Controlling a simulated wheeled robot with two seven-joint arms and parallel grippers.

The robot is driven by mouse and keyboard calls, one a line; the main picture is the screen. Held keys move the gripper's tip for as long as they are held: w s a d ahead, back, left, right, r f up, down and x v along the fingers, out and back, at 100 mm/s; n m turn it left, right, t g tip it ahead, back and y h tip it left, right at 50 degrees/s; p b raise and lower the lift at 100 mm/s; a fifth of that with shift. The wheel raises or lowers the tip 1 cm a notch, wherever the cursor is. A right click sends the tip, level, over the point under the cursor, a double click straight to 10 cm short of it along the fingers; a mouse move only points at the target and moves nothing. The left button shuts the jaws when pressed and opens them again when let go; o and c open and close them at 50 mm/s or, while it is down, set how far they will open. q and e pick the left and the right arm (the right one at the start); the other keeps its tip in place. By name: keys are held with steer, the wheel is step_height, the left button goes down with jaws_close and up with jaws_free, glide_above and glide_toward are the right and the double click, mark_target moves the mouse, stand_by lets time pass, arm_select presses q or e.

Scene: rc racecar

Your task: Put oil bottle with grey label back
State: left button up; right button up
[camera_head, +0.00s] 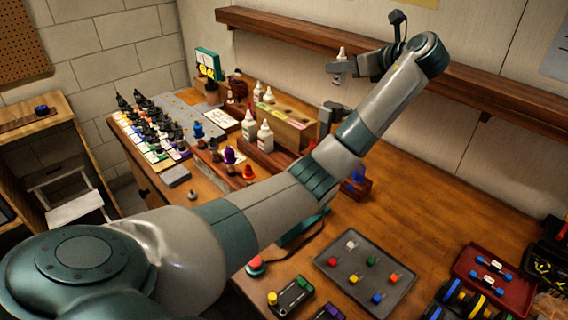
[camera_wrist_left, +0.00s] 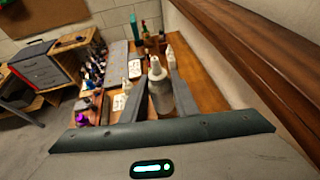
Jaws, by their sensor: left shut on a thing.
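My left gripper (camera_head: 338,68) is raised above the back of the workbench, near the wall shelf. It is shut on a white dropper bottle (camera_head: 341,55), which is held roughly upright with its pointed tip up. In the left wrist view the bottle (camera_wrist_left: 160,90) stands between the two fingers; its label colour is not clear. Other white bottles (camera_head: 265,138) stand in and beside a wooden rack (camera_head: 287,128) on the bench, below and to the left of the gripper. My right gripper is not in view.
A wooden wall shelf (camera_head: 480,88) runs close behind the gripper. Several small dark bottles (camera_head: 150,125) fill the bench's left end. A grey tray (camera_head: 340,272) with coloured parts and a red tray (camera_head: 508,290) lie in front. Bare wood (camera_head: 440,205) lies at the right.

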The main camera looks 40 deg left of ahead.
arm_select(q)
steer(key=s+d+f+n+g, duration=0.2)
steer(key=d+f+n+g, duration=0.1)
steer(key=f, duration=0.5)
steer(key=s+d+f+n+g+b, duration=0.1)
steer(key=s+d+f+n+g, duration=0.1)
steer(key=f, duration=0.7)
steer(key=d+n+g, duration=0.1)
steer(key=d+g, duration=0.1)
steer(key=shift+s+d+n+g, duration=0.25)
steer(key=shift+s+n+g, duration=0.05)
steer(key=shift+s+g, duration=0.1)
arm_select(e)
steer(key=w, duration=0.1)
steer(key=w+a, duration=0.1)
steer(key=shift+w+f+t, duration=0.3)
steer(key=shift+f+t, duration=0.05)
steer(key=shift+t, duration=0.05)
arm_select(q)
steer(key=shift+a, duration=0.1)
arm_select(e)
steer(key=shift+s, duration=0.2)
